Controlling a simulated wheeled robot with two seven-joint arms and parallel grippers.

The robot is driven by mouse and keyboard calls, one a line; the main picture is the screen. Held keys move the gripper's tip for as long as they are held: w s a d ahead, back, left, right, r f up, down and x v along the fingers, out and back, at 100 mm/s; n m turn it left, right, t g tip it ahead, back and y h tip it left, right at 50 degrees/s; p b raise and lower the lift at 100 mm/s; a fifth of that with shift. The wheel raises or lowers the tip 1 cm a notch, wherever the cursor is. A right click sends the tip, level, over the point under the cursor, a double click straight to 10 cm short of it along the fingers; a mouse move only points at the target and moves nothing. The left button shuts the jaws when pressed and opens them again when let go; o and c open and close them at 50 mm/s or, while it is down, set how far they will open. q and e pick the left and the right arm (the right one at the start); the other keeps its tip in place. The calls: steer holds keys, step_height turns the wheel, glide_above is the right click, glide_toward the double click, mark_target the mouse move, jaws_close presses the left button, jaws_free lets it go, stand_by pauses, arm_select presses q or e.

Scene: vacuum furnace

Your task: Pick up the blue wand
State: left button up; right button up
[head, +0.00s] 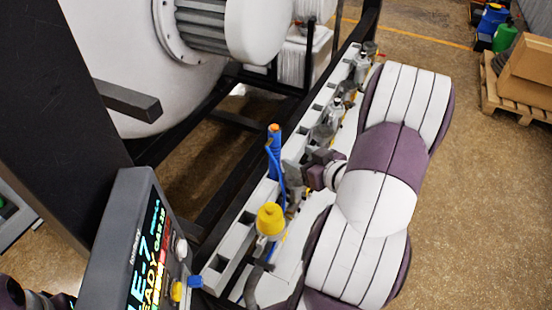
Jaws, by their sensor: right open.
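The blue wand (273,146) stands upright at the white slotted rail, with an orange tip on top and a blue cable running down beside it. My right gripper (293,176) is just to the right of the wand, pointing left toward it. Its jaws are open, and the wrist and my large white and purple arm hide part of the view behind it. Whether the fingers touch or surround the wand cannot be told. My left gripper does not show; only a dark purple part of my left arm is at the bottom left corner.
A yellow-capped fitting (270,219) stands close in front of the wand. A grey display panel (135,240) is at lower left. Metal valve fittings (330,122) line the white rail (238,243). Black frame beams and the white furnace vessel (120,60) lie behind. Open floor is at right.

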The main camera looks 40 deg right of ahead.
mark_target(279, 148)
steer(key=x, duration=0.6)
steer(key=shift+w+a+p, duration=0.1)
steer(key=shift+a+p, duration=0.1)
steer(key=shift+p, duration=0.1)
steer(key=p+x, duration=0.1)
steer(key=x, duration=0.4)
steer(key=shift+w+d+p, duration=0.15)
steer(key=shift+w+p, duration=0.05)
steer(key=shift+p, duration=0.15)
steer(key=shift+w+f, duration=0.15)
jaws_close()
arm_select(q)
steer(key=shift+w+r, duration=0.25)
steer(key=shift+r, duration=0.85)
